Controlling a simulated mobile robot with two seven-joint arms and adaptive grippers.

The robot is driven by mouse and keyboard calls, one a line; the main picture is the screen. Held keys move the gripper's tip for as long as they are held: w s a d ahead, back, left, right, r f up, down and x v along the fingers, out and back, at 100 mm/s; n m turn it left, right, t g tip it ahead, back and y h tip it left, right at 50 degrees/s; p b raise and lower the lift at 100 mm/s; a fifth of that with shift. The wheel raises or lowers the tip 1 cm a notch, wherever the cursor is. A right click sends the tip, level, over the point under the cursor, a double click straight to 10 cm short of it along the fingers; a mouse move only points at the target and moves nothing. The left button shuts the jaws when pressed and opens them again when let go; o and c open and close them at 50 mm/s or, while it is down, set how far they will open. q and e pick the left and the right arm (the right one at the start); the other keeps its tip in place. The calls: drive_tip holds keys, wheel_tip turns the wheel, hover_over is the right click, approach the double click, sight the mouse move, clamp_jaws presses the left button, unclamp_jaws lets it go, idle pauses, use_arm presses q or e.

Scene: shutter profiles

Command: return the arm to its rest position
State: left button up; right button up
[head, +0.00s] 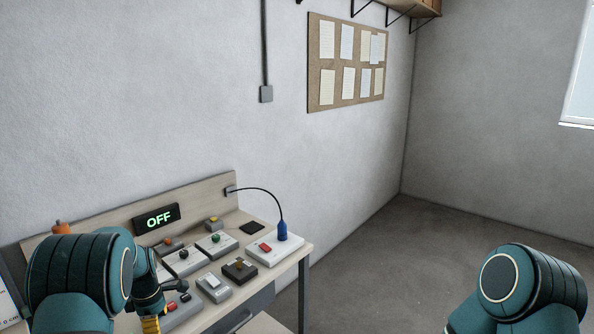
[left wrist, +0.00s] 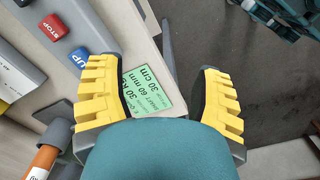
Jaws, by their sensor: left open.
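My left gripper (left wrist: 162,105) is open and empty in the left wrist view, its two yellow ribbed fingers spread apart. Between them, farther off, lies a green printed label (left wrist: 150,84) on a pale surface. In the head view my left arm (head: 82,272) comes in at the lower left, and part of the gripper's yellow shows (head: 150,325) at the bottom edge by the workbench (head: 300,262). My right arm (head: 515,290) shows at the lower right, over the floor; its gripper is out of view.
The workbench carries a display reading OFF (head: 158,219), several switch boxes and a blue plug (head: 282,231) on a cable. The left wrist view shows a red STOP button (left wrist: 55,27), a blue UP button (left wrist: 79,59) and an orange-handled object (left wrist: 42,160). The floor (head: 400,270) right of the bench is clear.

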use_arm(q)
drive_tip(key=s+d+f+m+h+b, duration=0.1)
drive_tip(key=s+d+f+m, duration=0.5)
drive_tip(key=f, duration=0.3)
drive_tip(key=s+d+f+m+b, duration=0.1)
drive_tip(key=s+d+f+m, duration=0.35)
drive_tip(key=d+f, duration=0.3)
drive_tip(key=s+d+f+m+t+h+b, duration=0.1)
drive_tip(key=s+d+f+m+h, duration=0.1)
drive_tip(key=s+d+m, duration=0.6)
drive_tip(key=s+d, duration=0.3)
drive_tip(key=s, duration=0.2)
drive_tip(key=shift+d+m+t+h+b, duration=0.3)
drive_tip(key=shift+d+m+t+h, duration=0.05)
drive_tip(key=shift+t+h, duration=0.05)
use_arm(e)
drive_tip(key=f, duration=0.4)
drive_tip(key=shift+a+f, duration=0.15)
drive_tip(key=shift+a, duration=0.15)
